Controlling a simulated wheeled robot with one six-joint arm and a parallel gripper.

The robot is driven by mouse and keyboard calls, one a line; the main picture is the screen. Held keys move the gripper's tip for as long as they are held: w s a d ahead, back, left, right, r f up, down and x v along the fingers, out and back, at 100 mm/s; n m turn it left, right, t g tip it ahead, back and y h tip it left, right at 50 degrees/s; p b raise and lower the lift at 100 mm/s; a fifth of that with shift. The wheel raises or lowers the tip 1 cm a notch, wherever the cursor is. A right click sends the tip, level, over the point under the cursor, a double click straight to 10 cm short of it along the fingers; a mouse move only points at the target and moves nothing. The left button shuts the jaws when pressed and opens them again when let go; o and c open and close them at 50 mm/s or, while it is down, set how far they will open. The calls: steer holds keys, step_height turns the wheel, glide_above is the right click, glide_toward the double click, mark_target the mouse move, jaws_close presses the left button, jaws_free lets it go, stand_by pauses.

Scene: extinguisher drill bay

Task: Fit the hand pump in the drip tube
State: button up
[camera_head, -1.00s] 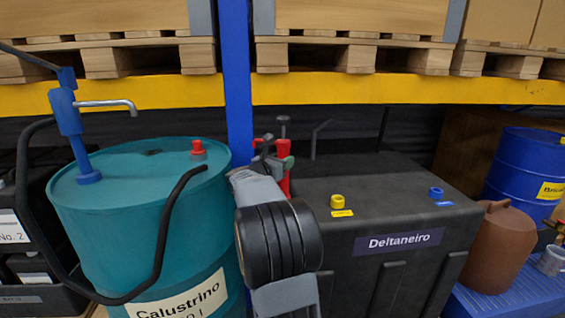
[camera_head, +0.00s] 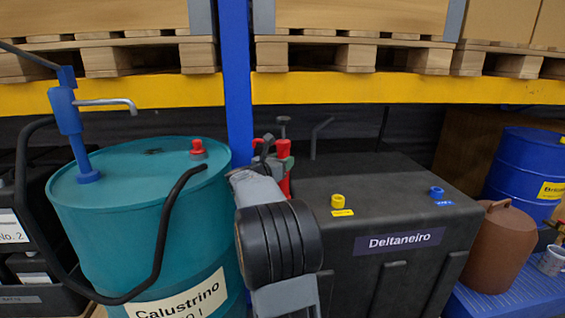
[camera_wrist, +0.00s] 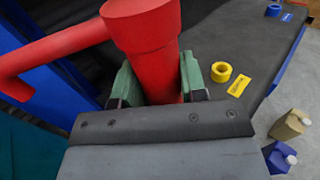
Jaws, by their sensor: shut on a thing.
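My gripper (camera_head: 272,160) is shut on the red hand pump (camera_head: 284,150), left of the black tank. In the wrist view the green jaws (camera_wrist: 161,82) grip the pump's red body (camera_wrist: 142,25) from both sides. Its spout (camera_wrist: 55,50) points left, and the lower end is hidden behind my gripper. I cannot make out for certain which thing is the drip tube. The black tank (camera_head: 345,215), labelled Deltaneiro, has a yellow ring (camera_head: 337,201) and a blue ring (camera_head: 437,192) on top; both also show in the wrist view, yellow (camera_wrist: 221,71) and blue (camera_wrist: 273,10).
A teal drum (camera_head: 130,225) with a blue pump (camera_head: 70,130), a red cap (camera_head: 198,148) and a black hose stands left. A blue rack post (camera_head: 237,80) rises behind. A brown container (camera_head: 497,250) and a blue drum (camera_head: 525,165) stand right. Yellow shelf beam (camera_head: 400,90) crosses above.

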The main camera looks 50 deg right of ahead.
steer(key=shift+f+b, duration=1.3)
steer(key=shift+b, duration=0.5)
stand_by(0.8)
steer(key=o, duration=1.1)
steer(key=shift+a+f, duration=0.1)
steer(key=shift+s+a+b, duration=0.15)
steer(key=shift+a+b, duration=0.5)
steer(key=shift+a, duration=0.8)
steer(key=shift+s+a+b, duration=0.15)
steer(key=shift+a+b, duration=0.55)
steer(key=shift+a, duration=0.8)
steer(key=shift+s+a+b, duration=0.15)
steer(key=shift+a+b, duration=0.5)
steer(key=shift+a, duration=0.8)
